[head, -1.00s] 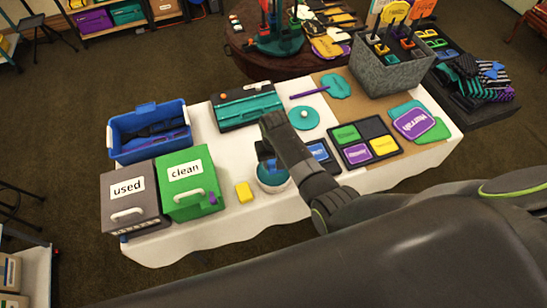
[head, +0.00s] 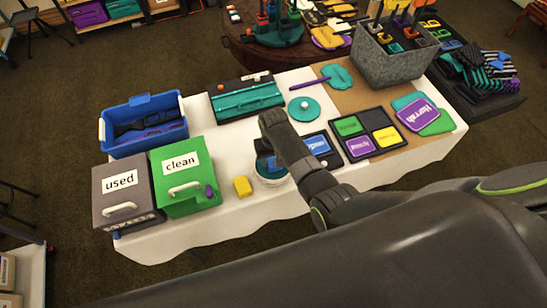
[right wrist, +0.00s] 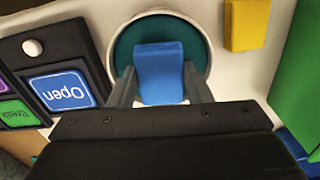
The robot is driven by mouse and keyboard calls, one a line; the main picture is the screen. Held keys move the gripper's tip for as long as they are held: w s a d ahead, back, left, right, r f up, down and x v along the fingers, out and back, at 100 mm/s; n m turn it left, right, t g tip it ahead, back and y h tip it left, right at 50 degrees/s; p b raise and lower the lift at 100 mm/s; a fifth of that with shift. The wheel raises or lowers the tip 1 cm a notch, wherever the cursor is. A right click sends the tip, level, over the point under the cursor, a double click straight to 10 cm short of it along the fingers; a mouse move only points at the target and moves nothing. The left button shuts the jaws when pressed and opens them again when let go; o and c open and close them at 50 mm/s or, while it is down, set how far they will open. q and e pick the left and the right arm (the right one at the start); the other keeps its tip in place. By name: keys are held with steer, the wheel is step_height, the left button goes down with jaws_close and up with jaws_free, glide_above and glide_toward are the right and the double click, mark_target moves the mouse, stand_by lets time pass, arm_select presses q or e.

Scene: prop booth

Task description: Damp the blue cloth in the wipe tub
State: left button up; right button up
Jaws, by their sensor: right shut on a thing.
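The wipe tub (head: 273,183) is a round white tub at the front of the table. Its teal inside shows in the right wrist view (right wrist: 125,45). My right gripper (right wrist: 160,77) is shut on the blue cloth (right wrist: 160,70), one finger on each side of it. The cloth is over the tub's opening; I cannot tell how deep it reaches. In the head view my right wrist partly hides the tub and the cloth. A teal round lid (head: 304,109) with a pale knob lies on the table behind the tub. My left gripper is not in view.
A yellow block (head: 242,186) stands just left of the tub, then the green "clean" box (head: 183,180) and grey "used" box (head: 122,193). Right of the tub are a blue "Open" card (head: 317,144) and a dark card tray (head: 368,134). A blue bin (head: 143,125) stands back left.

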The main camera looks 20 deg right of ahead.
mark_target(273, 160)
steer(key=shift+f+b, duration=0.35)
steer(key=shift+f, duration=0.2)
stand_by(0.5)
steer(key=shift+s+f, duration=0.1)
steer(key=shift+s, duration=0.05)
stand_by(1.3)
step_height(273, 160, up, 5)
steer(key=p, duration=0.6)
steer(key=shift+r+p, duration=0.4)
steer(key=shift+r, duration=0.7)
